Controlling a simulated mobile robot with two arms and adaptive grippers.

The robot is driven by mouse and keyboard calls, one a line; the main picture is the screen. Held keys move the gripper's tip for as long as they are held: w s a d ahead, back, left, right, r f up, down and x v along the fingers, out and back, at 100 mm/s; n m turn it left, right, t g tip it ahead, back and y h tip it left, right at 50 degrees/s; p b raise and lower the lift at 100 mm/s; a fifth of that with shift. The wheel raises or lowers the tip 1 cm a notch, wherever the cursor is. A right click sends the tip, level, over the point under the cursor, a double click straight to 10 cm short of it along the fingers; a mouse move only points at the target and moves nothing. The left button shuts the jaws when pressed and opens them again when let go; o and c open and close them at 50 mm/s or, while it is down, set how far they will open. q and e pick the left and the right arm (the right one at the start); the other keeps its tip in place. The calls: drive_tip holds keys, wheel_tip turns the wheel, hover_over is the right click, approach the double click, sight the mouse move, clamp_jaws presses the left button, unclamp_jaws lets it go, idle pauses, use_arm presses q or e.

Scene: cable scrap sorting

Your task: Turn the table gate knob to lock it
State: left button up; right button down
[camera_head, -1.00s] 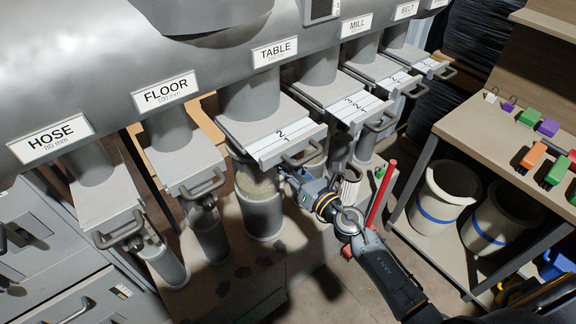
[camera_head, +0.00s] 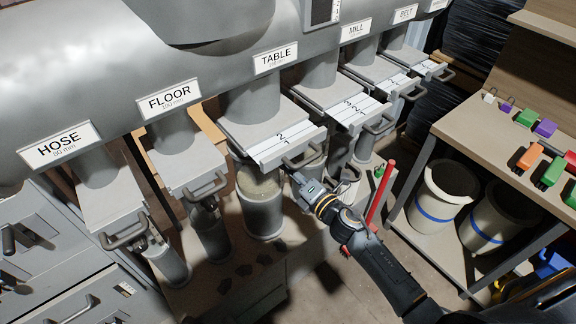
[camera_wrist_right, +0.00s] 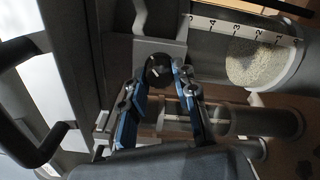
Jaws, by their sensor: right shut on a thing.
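The TABLE gate (camera_head: 270,136) is a grey slide plate with a white numbered scale and a bar handle, under the TABLE label (camera_head: 276,57). Its black round knob (camera_wrist_right: 158,70) shows in the right wrist view, against a grey bracket, with a small pale mark on its face. My right gripper (camera_wrist_right: 161,80) has its blue-sided fingers closed on either side of the knob. In the head view the right gripper (camera_head: 293,174) is at the gate's front underside, beside the handle, and the knob is hidden there. My left gripper is not in view.
HOSE (camera_head: 115,206), FLOOR (camera_head: 187,171) and MILL (camera_head: 340,102) gates flank it with protruding handles. A clear tube with pale granules (camera_head: 258,184) hangs below. A red bar (camera_head: 381,193) rises beside my right arm.

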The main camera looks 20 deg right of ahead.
drive_tip(key=shift+m+p, duration=0.9)
drive_tip(key=shift+m, duration=3)
drive_tip(key=c, duration=1)
unclamp_jaws()
drive_tip(key=v, duration=1.2)
